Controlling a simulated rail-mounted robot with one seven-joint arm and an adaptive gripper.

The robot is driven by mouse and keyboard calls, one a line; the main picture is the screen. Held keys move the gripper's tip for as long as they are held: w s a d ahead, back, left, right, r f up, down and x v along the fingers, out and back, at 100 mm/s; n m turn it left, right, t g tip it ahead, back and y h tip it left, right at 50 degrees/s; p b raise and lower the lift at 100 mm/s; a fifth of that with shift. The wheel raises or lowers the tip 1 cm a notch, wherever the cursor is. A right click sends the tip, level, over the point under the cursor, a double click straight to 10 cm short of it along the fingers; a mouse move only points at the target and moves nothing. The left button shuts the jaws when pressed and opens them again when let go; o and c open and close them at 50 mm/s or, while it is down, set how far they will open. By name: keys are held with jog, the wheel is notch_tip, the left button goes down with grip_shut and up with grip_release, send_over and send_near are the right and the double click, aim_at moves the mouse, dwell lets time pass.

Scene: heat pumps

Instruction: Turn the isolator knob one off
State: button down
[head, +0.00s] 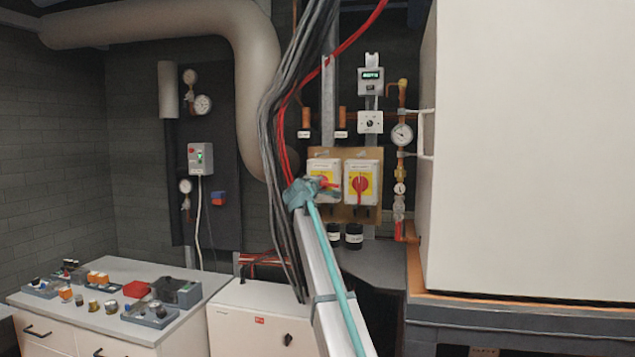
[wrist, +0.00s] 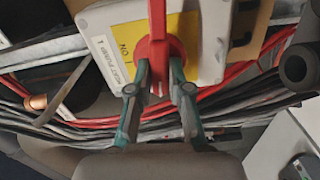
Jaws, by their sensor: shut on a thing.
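The left isolator (head: 322,166) is a white box with a yellow plate and a red knob, partly hidden behind my gripper (head: 318,186) in the head view. The red knob (wrist: 158,35) has a long handle that runs up the wrist picture. My gripper (wrist: 158,78) is shut on this knob, with one finger on each side. The right isolator (head: 361,168) has its red handle (head: 360,187) upright.
Black and red cables (head: 287,130) hang close left of the isolators. Pipes with a gauge (head: 402,134) stand to the right, beside a large white cabinet (head: 530,140). A bench (head: 95,325) with loose parts is at lower left. A white unit (head: 255,320) stands below.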

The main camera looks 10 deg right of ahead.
jog(key=shift+n, duration=0.6)
jog(key=shift+f+n+p, duration=0.1)
jog(key=shift+n+p, duration=0.2)
jog(key=c, duration=1.1)
grip_release()
jog(key=v, duration=1.2)
